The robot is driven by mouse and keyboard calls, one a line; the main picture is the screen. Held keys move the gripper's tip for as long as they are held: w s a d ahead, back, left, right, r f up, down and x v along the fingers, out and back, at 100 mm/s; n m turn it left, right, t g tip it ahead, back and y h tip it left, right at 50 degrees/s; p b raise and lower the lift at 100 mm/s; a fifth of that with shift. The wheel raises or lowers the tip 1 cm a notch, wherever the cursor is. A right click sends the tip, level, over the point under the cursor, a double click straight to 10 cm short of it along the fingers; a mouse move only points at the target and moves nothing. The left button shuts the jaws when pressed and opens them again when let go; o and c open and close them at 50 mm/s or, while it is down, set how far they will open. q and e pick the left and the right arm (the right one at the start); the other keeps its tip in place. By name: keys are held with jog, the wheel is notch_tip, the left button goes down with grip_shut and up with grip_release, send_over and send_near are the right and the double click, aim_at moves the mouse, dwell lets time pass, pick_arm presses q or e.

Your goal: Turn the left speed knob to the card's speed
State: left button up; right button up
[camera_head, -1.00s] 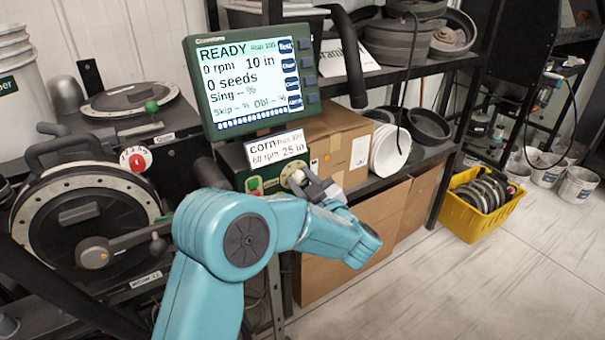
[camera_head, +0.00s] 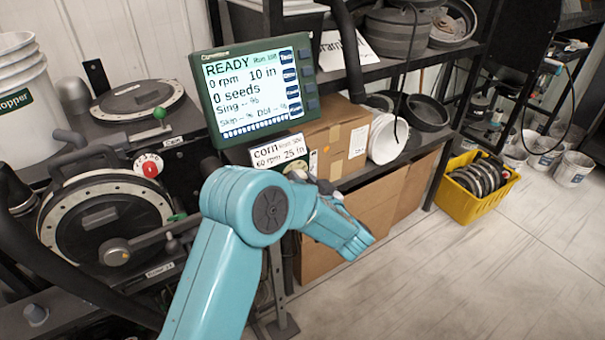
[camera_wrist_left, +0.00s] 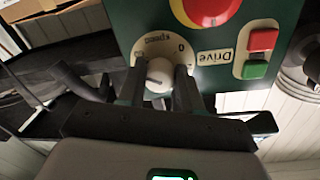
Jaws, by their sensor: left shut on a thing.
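The white round speed knob (camera_wrist_left: 160,74) sits on a dial on the green drive panel (camera_wrist_left: 220,82), in the left wrist view. The dial shows a 0 and small print. My left gripper (camera_wrist_left: 161,86) is shut on this knob, with a dark finger on either side. I cannot tell the knob's exact setting. In the head view my left gripper (camera_head: 318,184) is partly hidden behind my teal arm, below the card. The white card (camera_head: 278,151) reads corn, 60 rpm, 25 in. The monitor (camera_head: 253,92) above reads READY, 0 rpm, 10 in, 0 seeds. My right gripper is not in view.
On the panel are a red push button with a yellow ring (camera_wrist_left: 208,9), a red button (camera_wrist_left: 262,39) and a green button (camera_wrist_left: 255,69). A seed meter disc (camera_head: 100,225) stands at left. Cardboard boxes (camera_head: 365,205) and a yellow crate (camera_head: 468,205) are at right.

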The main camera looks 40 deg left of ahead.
pick_arm(q)
jog(key=shift+f+m, duration=0.2)
jog(key=shift+m, duration=0.3)
jog(key=shift+p, duration=0.3)
jog(key=o, duration=1)
jog(key=shift+s+d, duration=0.1)
jog(key=shift+r, duration=0.1)
jog(key=b+v, duration=0.3)
jog(key=v, duration=1.3)
jog(key=shift+d+b, duration=0.1)
jog(key=shift+b, duration=0.2)
